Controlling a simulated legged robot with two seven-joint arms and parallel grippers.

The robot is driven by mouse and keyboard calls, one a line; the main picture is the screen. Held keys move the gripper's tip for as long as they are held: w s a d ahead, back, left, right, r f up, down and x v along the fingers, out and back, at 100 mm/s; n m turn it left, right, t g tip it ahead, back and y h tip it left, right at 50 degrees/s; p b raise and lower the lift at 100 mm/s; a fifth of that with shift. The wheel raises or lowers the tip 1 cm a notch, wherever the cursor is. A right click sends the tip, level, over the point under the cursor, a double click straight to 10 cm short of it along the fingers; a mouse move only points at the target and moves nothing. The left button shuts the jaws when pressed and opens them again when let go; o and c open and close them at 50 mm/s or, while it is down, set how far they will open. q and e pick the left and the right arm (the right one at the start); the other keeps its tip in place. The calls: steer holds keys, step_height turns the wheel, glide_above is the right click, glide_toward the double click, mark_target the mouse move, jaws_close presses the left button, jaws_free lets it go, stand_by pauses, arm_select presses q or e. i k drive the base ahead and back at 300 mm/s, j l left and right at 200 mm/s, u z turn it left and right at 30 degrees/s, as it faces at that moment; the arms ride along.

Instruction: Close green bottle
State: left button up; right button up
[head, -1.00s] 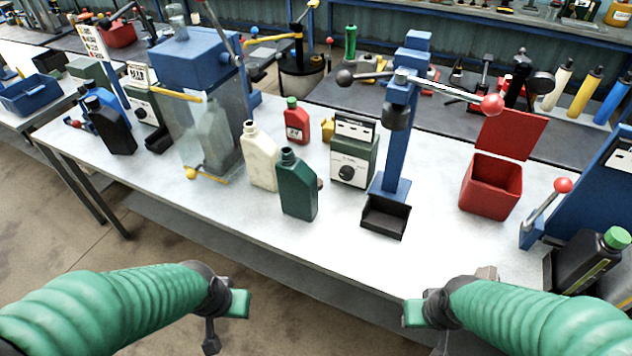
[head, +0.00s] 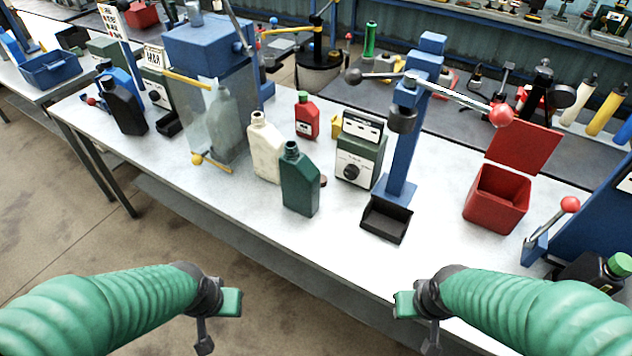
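The dark green bottle (head: 300,187) stands upright on the white table, left of the blue press. Its neck at the top shows no separate coloured cap. My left gripper (head: 228,303) is low in front of the table edge, below and left of the bottle. My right gripper (head: 405,304) is at the table's front edge, below and right of the bottle. Both are apart from the bottle and hold nothing that I can see. Their finger gaps are not clear from this angle.
A cream bottle (head: 266,148) stands close at the green bottle's left. A red bottle (head: 306,116), a dial box (head: 358,150) and the blue press (head: 402,150) stand behind and right. A red open bin (head: 497,199) is further right. The table's front strip is clear.

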mark_target(300, 176)
steer(key=i+j+z, duration=0.1)
steer(key=j, duration=0.25)
steer(key=i+j, duration=0.2)
steer(key=j, duration=0.2)
steer(key=i+j+z, duration=0.15)
steer(key=j, duration=0.25)
steer(key=i+j, duration=0.15)
steer(key=j, duration=0.2)
steer(key=i+j+z, duration=0.15)
steer(key=j, duration=0.65)
steer(key=i+z, duration=0.05)
steer(key=i, duration=0.05)
